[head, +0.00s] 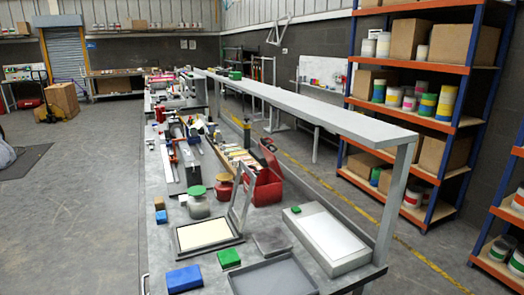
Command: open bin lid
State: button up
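No thing in the head view is plainly a bin with a lid. The closest match is a low grey box (338,262) with a pale flat panel (330,236) on top, at the near right end of the workbench. I cannot tell whether this panel is a lid. A red box (264,190) stands further back on the bench with its upper part raised. My gripper is not in view.
The long grey workbench (150,240) holds a framed white panel (203,234), a shallow grey tray (275,280), a blue block (184,278) and a green block (229,257). A raised shelf (310,105) runs along its right side. Floor (70,210) at left is mostly clear.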

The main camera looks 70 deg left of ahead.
aim_at(270, 158)
jog(key=u, duration=1.65)
